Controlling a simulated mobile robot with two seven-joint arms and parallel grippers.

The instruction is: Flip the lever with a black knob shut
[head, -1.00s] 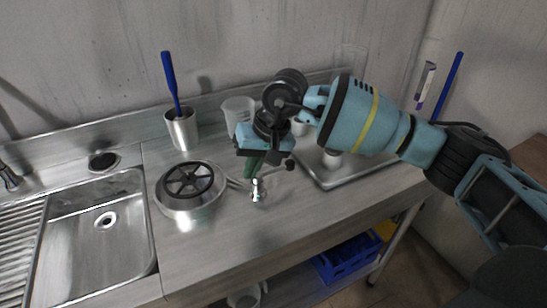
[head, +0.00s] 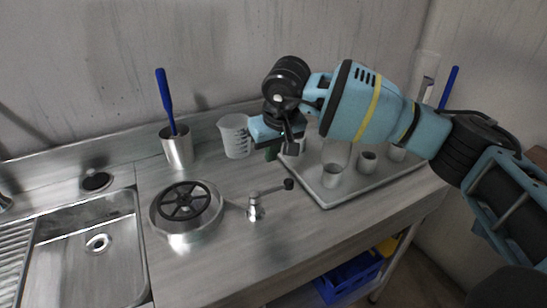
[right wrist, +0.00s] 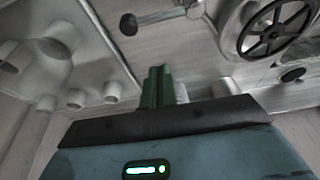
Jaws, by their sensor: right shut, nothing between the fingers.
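The lever (head: 270,191) is a short metal arm on a small metal valve (head: 255,209) standing on the steel counter. Its black knob (head: 289,184) points right and slightly back, toward the tray. The lever also shows at the top of the right wrist view (right wrist: 162,15), with the knob (right wrist: 128,24) at its left end. My right gripper (head: 272,153) is above and behind the lever, apart from it. Its green fingers (right wrist: 158,86) are shut and empty, and in the head view they are partly hidden by the hand. My left gripper is not in view.
A round metal unit with a black wheel (head: 186,201) stands left of the valve. A grey tray (head: 325,199) with several cups is on the right. A measuring cup (head: 235,137) and a metal cup with a blue-handled tool (head: 178,149) stand behind. The sink (head: 85,255) is far left.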

